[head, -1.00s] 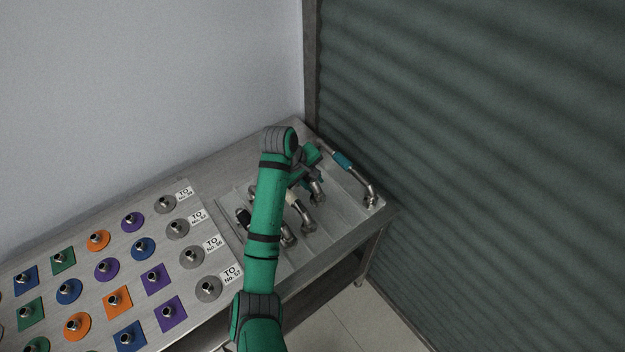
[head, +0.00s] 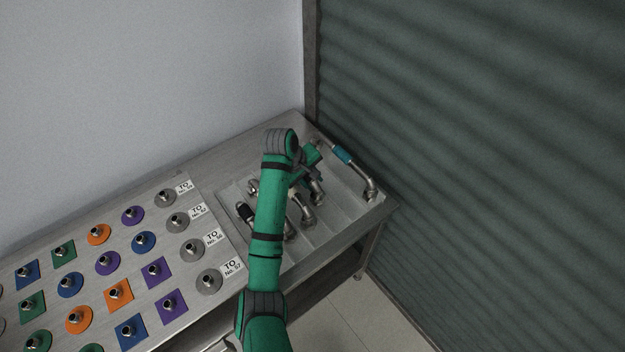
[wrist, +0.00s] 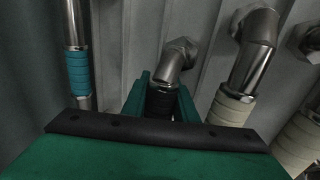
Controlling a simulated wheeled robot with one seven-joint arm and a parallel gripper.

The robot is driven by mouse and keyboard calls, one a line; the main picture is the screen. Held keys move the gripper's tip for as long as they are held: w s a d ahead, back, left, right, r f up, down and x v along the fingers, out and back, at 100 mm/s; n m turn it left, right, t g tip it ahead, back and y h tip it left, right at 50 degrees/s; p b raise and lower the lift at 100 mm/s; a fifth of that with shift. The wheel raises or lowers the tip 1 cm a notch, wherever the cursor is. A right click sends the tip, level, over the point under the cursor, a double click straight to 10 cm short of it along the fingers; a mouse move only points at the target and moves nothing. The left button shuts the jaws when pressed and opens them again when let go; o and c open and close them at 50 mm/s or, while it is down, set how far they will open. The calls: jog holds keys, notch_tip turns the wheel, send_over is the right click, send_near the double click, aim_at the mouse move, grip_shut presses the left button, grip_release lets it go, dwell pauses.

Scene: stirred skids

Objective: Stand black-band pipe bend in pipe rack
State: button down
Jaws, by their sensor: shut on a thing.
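My gripper (head: 311,181) is over the ridged metal tray at the right end of the bench. In the wrist view its green fingers (wrist: 162,100) are shut around the black band of a pipe bend (wrist: 174,58). The metal elbow of this black-band pipe bend sticks out past the fingertips, close to the tray floor. I cannot tell whether it touches the floor. The elbow also shows below my gripper in the head view (head: 318,198). A peg board (head: 205,309), which looks like the pipe rack, fills the left of the bench. It carries upright metal pegs on coloured bases and grey discs.
A teal-band pipe (wrist: 77,68) lies beside my gripper, and white-band bends (wrist: 231,108) lie on the other side. Another dark-banded pipe (head: 244,212) lies at the tray's left. The shutter (head: 480,150) is close on the right. Labels (head: 232,267) stand beside the grey discs.

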jog(key=shift+f, duration=0.15)
dwell(0.3)
jog(key=c, duration=1.3)
grip_release()
jog(key=shift+c, duration=0.2)
jog(key=v, duration=1.1)
jog(key=shift+d+f, duration=0.1)
